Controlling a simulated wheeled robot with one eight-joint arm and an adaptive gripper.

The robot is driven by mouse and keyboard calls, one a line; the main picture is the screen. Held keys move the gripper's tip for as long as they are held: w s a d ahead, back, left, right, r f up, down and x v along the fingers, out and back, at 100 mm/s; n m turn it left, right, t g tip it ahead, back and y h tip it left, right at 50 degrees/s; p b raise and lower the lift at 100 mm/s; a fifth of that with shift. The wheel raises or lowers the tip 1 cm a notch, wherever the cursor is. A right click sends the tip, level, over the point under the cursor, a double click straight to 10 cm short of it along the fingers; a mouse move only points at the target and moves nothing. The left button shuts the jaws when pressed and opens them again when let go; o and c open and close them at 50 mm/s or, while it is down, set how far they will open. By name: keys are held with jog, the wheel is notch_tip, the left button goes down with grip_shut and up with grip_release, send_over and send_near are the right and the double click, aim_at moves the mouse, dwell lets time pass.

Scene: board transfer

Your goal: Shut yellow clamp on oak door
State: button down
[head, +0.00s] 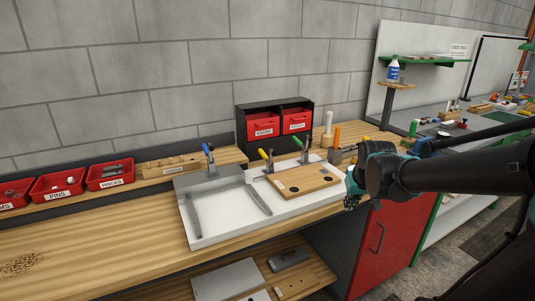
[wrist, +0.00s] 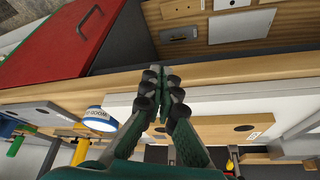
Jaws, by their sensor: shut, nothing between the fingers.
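The oak door (head: 308,181) is a flat light-wood panel with two dark round holes, lying on the right part of the white fixture (head: 222,234). It also shows in the wrist view (wrist: 215,131), partly behind my fingers. The yellow clamp (head: 266,160) stands at the door's back left edge, its handle raised and tilted. A clamp with a green handle (head: 305,146) stands at the back edge, further right. My gripper (head: 350,197) is right of the door, apart from the yellow clamp. Its fingers (wrist: 165,78) are shut and empty.
A blue-handled clamp (head: 208,152) stands at the fixture's left part. Red bins in a black rack (head: 275,105) stand behind. Upright tools, one with an orange handle (head: 337,136), stand near the door's back right. The bench (head: 105,235) is mostly clear at left.

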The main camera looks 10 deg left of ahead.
jog(key=w+a+r, duration=0.3)
jog(key=w+a+r+n, duration=0.1)
jog(key=w+a+r, duration=0.2)
jog(key=a, duration=0.1)
jog(key=w+a+r+n+y, duration=0.1)
jog(key=w+a+r, duration=0.2)
jog(key=w+a, duration=0.1)
jog(key=shift+a+r, duration=0.15)
jog(key=shift+r, duration=0.1)
jog(key=w+a+r+n+y, duration=0.1)
jog(key=w+a+r+n, duration=0.15)
jog(key=a+r, duration=0.45)
jog(key=w+a+r+n+y, duration=0.1)
jog(key=w+a+r, duration=0.3)
jog(key=a, duration=0.6)
send_over(267, 157)
jog(key=f, duration=0.8)
jog(key=shift+w+a+f, duration=0.15)
jog(key=shift+w, duration=0.15)
jog(key=shift+s+d+f, duration=0.2)
jog(key=shift+f, duration=0.05)
jog(key=shift+s+d+f, duration=0.2)
jog(key=shift+s+d, duration=0.85)
jog(key=shift+s, duration=0.25)
